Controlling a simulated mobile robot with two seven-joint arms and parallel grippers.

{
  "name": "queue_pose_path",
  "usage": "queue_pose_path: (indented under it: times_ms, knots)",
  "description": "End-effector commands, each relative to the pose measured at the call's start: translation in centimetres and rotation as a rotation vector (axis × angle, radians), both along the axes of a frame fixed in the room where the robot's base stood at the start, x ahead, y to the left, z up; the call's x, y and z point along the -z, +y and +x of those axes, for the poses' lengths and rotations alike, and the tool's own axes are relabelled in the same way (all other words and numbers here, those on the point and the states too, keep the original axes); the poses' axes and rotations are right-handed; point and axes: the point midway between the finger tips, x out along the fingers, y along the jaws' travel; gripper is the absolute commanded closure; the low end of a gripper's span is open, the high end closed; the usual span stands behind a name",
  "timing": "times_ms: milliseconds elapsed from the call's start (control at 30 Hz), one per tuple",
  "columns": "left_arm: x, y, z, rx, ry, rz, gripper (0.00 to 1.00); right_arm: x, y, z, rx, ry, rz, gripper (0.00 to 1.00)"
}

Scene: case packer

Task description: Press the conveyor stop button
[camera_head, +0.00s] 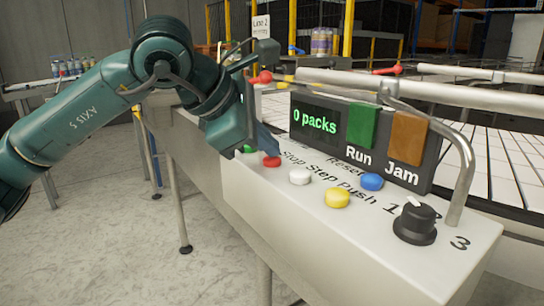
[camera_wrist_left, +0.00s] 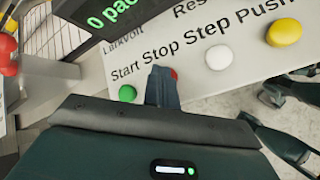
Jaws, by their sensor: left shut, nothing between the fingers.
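The red stop button (camera_head: 271,161) sits on the pale sloping control panel (camera_head: 262,192), between the green and white buttons, near the printed word "Stop". My left gripper (camera_head: 267,148) is shut and empty, its fingertips just beside the red button. In the left wrist view, the shut fingers (camera_wrist_left: 162,84) cover most of the red button (camera_wrist_left: 174,74); only an edge shows at their right. I cannot tell whether the fingertips touch it.
The green start button (camera_head: 248,149), white step button (camera_head: 300,176), yellow button (camera_head: 337,199), blue button (camera_head: 372,181) and black knob (camera_head: 415,222) share the panel. A display reading "0 packs" (camera_head: 316,121) stands behind. A metal rail (camera_head: 460,165) curves at the right.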

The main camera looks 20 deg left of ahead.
Motion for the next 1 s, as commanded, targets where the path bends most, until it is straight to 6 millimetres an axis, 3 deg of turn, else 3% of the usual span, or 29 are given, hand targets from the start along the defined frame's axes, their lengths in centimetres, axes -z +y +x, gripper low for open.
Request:
queue_pose_path:
  times_ms: [433,800,1000]
  knots:
    - [0.2,0.0,0.0,0.000,0.004,0.002,1.00,0.1,0.0,0.0,0.000,0.000,0.000,0.64]
    - [-1.6,0.0,0.0,0.001,0.003,0.001,1.00,-1.0,0.0,0.0,0.000,0.000,0.000,0.64]
    - [-1.6,0.0,0.0,0.001,0.002,0.001,1.00,-1.0,0.0,0.0,0.000,0.000,0.000,0.64]
